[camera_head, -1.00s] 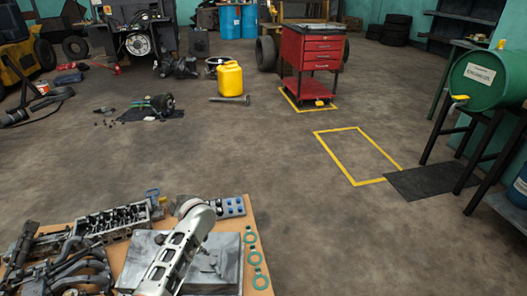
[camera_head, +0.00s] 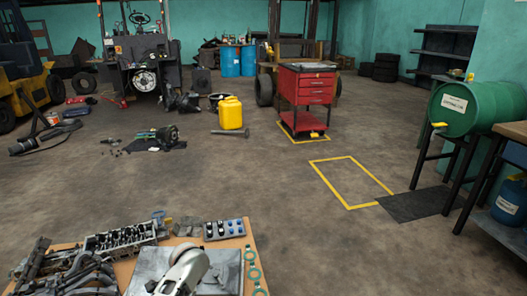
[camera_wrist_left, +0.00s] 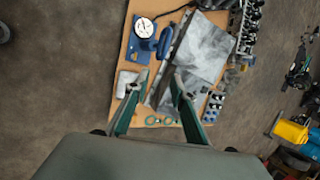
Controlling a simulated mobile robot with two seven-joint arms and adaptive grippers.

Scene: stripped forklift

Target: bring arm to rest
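My left gripper (camera_wrist_left: 160,82) shows in the left wrist view, with two dark-green fingers set apart and no object seen held between them. It is above a wooden workbench (camera_wrist_left: 132,52), over the gap between a white part and a flat metal plate (camera_wrist_left: 207,45). Its height above the bench is hard to tell. In the head view, a pale link of my arm (camera_head: 188,270) stands over the workbench (camera_head: 233,244) at the bottom. The gripper itself is below the picture there. My right gripper is in neither view.
The bench holds a cylinder head (camera_head: 120,238), dark manifold parts (camera_head: 75,270), green gasket rings (camera_head: 251,256) and a dial gauge (camera_wrist_left: 144,28). A red tool cart (camera_head: 306,85), a yellow canister (camera_head: 230,113) and a green drum (camera_head: 480,108) stand farther off.

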